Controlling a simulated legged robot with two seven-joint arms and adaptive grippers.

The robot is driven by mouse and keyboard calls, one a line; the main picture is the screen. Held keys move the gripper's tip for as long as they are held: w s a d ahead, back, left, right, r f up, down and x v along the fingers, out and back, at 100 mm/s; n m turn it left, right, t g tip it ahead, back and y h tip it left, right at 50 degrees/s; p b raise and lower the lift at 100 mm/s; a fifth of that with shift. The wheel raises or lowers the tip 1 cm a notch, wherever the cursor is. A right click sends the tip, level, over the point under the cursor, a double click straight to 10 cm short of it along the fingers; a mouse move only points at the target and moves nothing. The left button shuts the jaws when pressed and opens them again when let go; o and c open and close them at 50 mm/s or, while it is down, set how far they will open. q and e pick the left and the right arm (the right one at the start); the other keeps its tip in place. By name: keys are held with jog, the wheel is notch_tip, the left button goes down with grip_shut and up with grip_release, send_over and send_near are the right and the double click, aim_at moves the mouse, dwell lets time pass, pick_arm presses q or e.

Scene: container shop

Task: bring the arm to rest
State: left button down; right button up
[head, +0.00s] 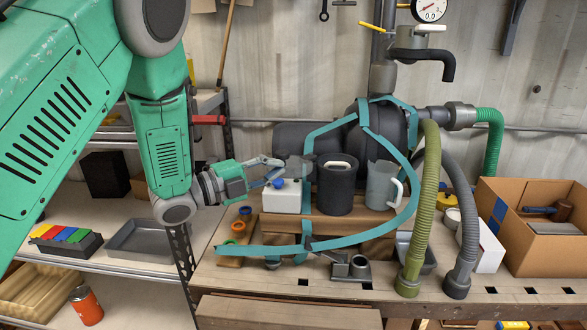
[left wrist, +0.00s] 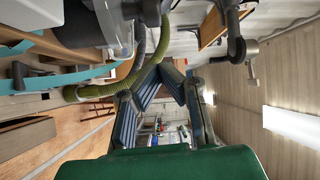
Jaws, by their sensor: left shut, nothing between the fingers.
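My green left arm comes in from the upper left of the head view. My left gripper (head: 280,162) is shut and empty above the workbench, beside and in front of a white box (head: 283,202) with a blue knob. From this view I cannot tell whether it touches the box. In the left wrist view the fingers of the left gripper (left wrist: 163,68) come together above the green housing, with no object between them. My right arm and right gripper are not in view.
A black cup (head: 337,187) and a grey jug (head: 381,186) stand on a wooden stand. A teal strap (head: 411,200) loops around them. Green and grey hoses (head: 424,210) hang at the right, near a cardboard box (head: 528,262). A shelf with a grey tray (head: 140,241) is at left.

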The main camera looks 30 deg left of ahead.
pick_arm(q)
jog(key=s+a, duration=0.3)
jog(key=a, duration=0.2)
jog(key=s+f+n+g+y, duration=0.1)
jog(key=f+n, duration=0.3)
jog(key=f, duration=0.4)
jog(key=s+d+f+n+g+y+b, duration=0.1)
jog(key=s+f+n+g+y, duration=0.1)
jog(key=f, duration=0.7)
jog(key=s+d+f+n+g+y+b, duration=0.1)
jog(key=s+f+n+y, duration=0.3)
jog(key=f, duration=0.5)
jog(key=shift+s+n+g, duration=0.5)
jog(key=shift+s+n, duration=0.25)
jog(key=shift+n, duration=0.65)
jog(key=s+d+f+n+g+y, duration=0.1)
jog(key=s+d+f+n+g, duration=0.1)
jog(key=s+f+n+g, duration=0.2)
jog(key=s+d+f+n+g+y, duration=0.2)
jog(key=s+f+n+g, duration=0.3)
jog(key=s, duration=1.6)
notch_tip(320, 180, down, 5)
jog(key=shift+n+g+b, duration=0.3)
jog(key=shift+n+b, duration=0.1)
jog(key=shift+b, duration=0.05)
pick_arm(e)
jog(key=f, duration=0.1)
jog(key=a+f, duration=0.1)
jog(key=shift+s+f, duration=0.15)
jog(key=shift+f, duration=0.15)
